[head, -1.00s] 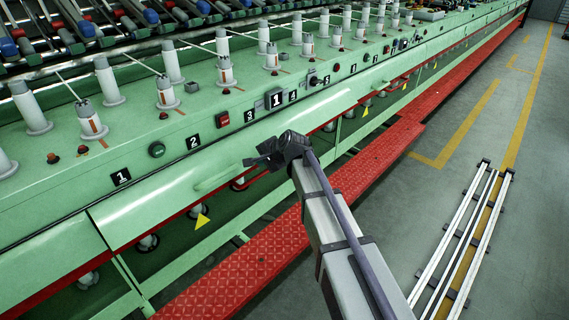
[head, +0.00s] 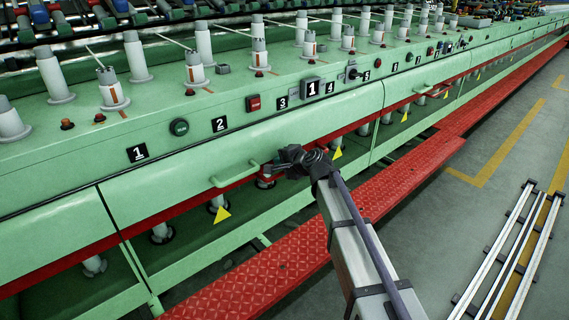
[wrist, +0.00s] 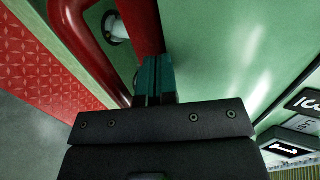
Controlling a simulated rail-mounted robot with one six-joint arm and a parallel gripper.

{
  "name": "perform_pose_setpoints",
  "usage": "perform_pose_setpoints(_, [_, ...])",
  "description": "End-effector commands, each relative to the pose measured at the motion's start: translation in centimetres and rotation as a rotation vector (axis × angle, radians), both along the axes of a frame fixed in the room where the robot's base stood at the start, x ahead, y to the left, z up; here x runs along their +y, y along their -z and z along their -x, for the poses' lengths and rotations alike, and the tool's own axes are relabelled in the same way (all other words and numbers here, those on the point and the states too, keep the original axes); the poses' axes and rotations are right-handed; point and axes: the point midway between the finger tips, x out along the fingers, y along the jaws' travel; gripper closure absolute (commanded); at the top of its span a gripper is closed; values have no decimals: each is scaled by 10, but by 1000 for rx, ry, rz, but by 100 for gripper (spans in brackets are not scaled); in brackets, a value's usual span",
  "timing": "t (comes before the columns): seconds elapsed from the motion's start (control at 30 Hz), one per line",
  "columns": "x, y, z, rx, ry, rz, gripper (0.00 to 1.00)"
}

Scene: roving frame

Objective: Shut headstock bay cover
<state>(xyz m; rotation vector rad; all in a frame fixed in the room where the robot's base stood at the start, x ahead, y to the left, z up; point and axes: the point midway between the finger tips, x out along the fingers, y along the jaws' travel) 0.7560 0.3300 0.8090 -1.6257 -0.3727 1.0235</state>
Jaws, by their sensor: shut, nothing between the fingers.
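The cover (head: 180,183) is a long pale green panel on the machine front, under the number plates. Its face looks in line with the panels on either side; any small gap is too fine to tell. A green bar handle (head: 235,176) is at its lower edge. My gripper (head: 272,170) is shut and empty, just right of the handle at the cover's lower edge. In the wrist view its teal fingers (wrist: 158,80) are together by a red strip (wrist: 140,25) and the green face (wrist: 205,50). I cannot tell whether they touch.
A red tread-plate step (head: 250,285) runs along the machine's foot. White spindle posts (head: 52,75) stand on the top ledge. A red curved bar (wrist: 85,40) is close left of my fingers.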

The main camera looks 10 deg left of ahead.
Motion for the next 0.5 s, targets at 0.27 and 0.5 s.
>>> perform_pose_setpoints(0.27, [-8, -1, 8, 0, 0, 0, 100])
perform_pose_setpoints(0.5, [-56, -5, 50, 1, 0, -1, 100])
